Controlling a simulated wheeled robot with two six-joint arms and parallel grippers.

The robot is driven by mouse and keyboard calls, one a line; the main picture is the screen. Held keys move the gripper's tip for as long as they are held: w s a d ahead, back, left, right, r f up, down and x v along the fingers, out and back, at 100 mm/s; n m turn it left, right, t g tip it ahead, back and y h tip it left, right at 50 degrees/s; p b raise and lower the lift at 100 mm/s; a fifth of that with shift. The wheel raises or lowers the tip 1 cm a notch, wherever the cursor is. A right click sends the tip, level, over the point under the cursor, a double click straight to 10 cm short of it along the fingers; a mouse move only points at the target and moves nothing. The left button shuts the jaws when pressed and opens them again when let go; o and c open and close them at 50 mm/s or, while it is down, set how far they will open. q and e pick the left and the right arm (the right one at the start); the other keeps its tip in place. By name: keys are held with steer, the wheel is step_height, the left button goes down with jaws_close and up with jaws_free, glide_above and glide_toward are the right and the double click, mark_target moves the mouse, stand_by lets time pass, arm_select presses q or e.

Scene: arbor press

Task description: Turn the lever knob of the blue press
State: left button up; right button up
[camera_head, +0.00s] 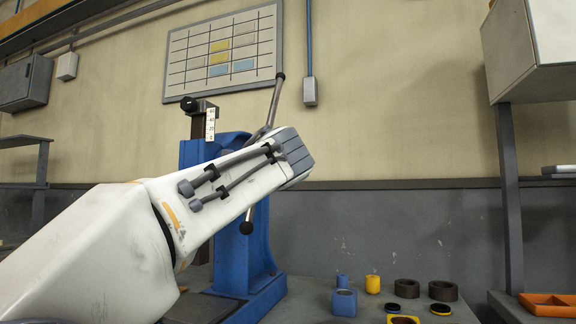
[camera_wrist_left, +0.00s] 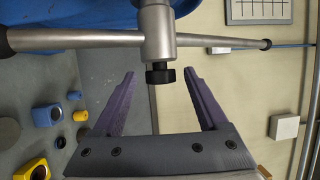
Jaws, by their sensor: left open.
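The blue press (camera_head: 232,255) stands on the bench in the head view, partly hidden behind my left arm. Its grey lever bar (camera_head: 275,100) slants from upper right to lower left, with a dark knob (camera_head: 246,228) at its low end. In the left wrist view the bar (camera_wrist_left: 75,39) runs across the top through a metal hub (camera_wrist_left: 159,30). A small black knob (camera_wrist_left: 160,73) sits below the hub. My left gripper (camera_wrist_left: 160,78) is open and empty, its purple fingers apart on either side of that black knob; contact cannot be seen. My right gripper is out of view.
A blue block (camera_head: 344,302), a yellow cylinder (camera_head: 373,284), dark rings (camera_head: 407,288) and other small parts lie on the bench right of the press. An orange tray (camera_head: 548,306) is at far right. A wall chart (camera_head: 225,52) hangs behind.

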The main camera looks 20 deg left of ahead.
arm_select(q)
steer(key=r+b+v, duration=0.1)
steer(key=v, duration=0.9)
steer(key=shift+f+b, duration=0.3)
steer(key=shift+f, duration=0.15)
steer(key=shift+s, duration=0.1)
